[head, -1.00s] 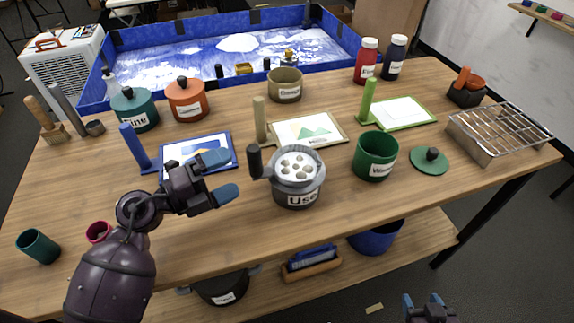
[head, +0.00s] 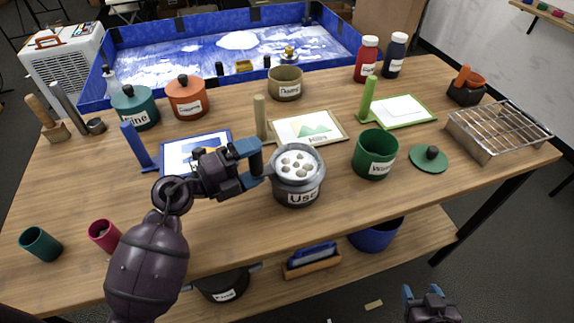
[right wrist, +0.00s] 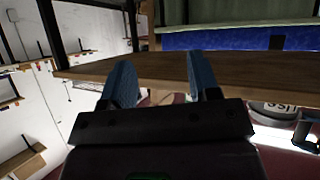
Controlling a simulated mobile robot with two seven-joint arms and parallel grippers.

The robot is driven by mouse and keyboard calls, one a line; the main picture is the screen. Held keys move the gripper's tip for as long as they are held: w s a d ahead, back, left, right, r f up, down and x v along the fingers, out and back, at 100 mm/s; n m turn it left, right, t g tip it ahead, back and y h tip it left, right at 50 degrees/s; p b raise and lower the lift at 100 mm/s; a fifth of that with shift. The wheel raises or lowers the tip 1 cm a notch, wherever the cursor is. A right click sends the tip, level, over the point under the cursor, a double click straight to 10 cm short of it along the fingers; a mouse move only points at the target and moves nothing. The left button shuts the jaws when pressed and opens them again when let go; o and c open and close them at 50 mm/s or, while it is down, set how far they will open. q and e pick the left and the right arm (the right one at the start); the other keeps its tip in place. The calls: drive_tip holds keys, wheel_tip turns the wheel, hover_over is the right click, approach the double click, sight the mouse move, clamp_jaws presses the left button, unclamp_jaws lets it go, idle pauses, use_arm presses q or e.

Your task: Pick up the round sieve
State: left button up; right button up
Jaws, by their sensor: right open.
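The round sieve (head: 297,161), a pale disc with several large holes, sits in the top of a grey pot (head: 298,189) with a "Use" label. Its dark upright handle on the left side is mostly hidden by my left gripper. My left gripper (head: 252,163) is at the handle, with one blue finger above and one below it in the head view. The fingers look apart, and contact is unclear. My right gripper (head: 424,296) is open and empty, low in front of the table; its fingers also show in the right wrist view (right wrist: 160,78).
A green bin (head: 375,155) and green lid (head: 429,158) stand right of the pot. A blue-framed board (head: 170,165) lies behind my left arm. Red (head: 103,236) and teal (head: 40,244) cups are at the left front. A wire rack (head: 499,130) is at the right.

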use_arm(q)
drive_tip(key=c, duration=0.4)
use_arm(e)
drive_tip(key=shift+s+d+f, duration=0.1)
drive_tip(key=shift+s+f, duration=0.2)
drive_tip(key=shift+s, duration=0.05)
use_arm(q)
drive_tip(key=shift+r, duration=0.1)
drive_tip(key=shift+r, duration=0.3)
wheel_tip(320, 180, up, 11)
drive_tip(key=p, duration=0.3)
drive_tip(key=shift+r, duration=0.15)
use_arm(e)
wheel_tip(320, 180, up, 5)
drive_tip(key=w, duration=0.1)
use_arm(q)
wheel_tip(320, 180, up, 8)
drive_tip(key=f+p, duration=0.1)
drive_tip(key=shift+f+b, duration=2.75)
drive_tip(key=shift+f, duration=3.6)
use_arm(e)
wheel_tip(320, 180, down, 7)
drive_tip(key=s, duration=0.1)
drive_tip(key=shift+s+f, duration=0.15)
drive_tip(key=shift+s, duration=0.05)
